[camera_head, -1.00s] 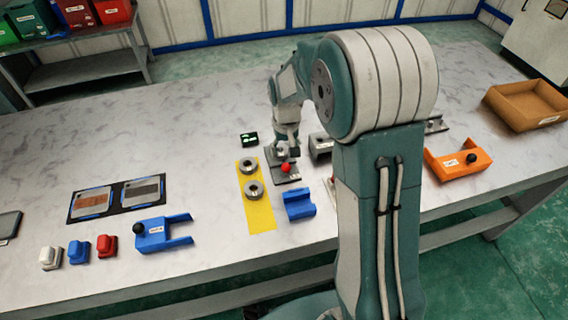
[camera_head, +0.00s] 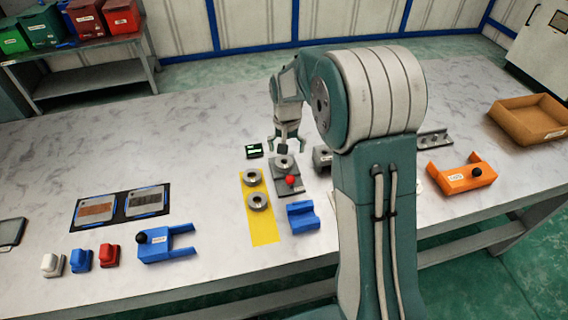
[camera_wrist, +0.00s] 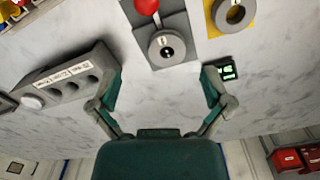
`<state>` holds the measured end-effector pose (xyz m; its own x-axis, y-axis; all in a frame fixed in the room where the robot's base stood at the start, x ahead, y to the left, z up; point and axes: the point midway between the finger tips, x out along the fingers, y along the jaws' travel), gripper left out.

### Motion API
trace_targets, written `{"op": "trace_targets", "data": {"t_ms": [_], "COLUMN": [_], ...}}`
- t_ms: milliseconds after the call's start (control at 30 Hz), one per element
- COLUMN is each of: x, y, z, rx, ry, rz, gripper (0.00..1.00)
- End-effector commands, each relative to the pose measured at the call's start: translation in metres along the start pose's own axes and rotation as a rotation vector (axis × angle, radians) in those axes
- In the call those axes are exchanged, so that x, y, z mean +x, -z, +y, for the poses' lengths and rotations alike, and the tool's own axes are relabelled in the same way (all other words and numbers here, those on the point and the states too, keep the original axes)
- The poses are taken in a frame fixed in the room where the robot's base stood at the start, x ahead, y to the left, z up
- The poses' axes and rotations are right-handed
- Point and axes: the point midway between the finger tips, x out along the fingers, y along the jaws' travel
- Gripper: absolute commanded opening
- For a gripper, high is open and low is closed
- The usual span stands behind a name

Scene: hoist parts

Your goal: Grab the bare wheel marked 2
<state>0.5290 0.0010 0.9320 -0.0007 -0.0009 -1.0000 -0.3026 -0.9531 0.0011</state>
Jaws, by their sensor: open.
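My gripper (camera_head: 287,147) is open and empty, above and just behind the grey fixture (camera_head: 281,187). Its spread fingers (camera_wrist: 161,85) show in the wrist view. A grey ring-shaped wheel (camera_head: 283,162) lies on the fixture's back end, behind a red knob (camera_head: 292,181); it also shows beyond my fingertips in the wrist view (camera_wrist: 167,55). Two grey wheels lie on the yellow strip (camera_head: 265,232): a back one (camera_head: 250,176) and a front one (camera_head: 258,201). One shows in part in the wrist view (camera_wrist: 234,13). I cannot read which wheel is marked 2.
A small dark display (camera_head: 254,150) stands left of my gripper. A grey block with round recesses (camera_wrist: 70,85) is to its right in the head view. A blue cradle (camera_head: 302,216), a blue fork-shaped part (camera_head: 165,243) and an orange one (camera_head: 461,174) lie around. The table's left back is clear.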

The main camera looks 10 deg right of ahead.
Motion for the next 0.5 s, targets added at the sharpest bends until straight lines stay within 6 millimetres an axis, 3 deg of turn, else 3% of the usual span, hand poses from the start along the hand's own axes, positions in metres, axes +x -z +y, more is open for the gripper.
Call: {"op": "trace_targets", "data": {"t_ms": [100, 300, 500], "x": [-0.011, -0.018, 0.010], "y": [0.021, 0.035, 0.034], "z": [-0.007, -0.012, -0.012], "rx": [0.195, 0.362, 0.368], "ry": [0.001, -0.001, -0.002], "rz": [0.002, -0.001, -0.004], "gripper": [1.00, 1.00, 1.00]}}
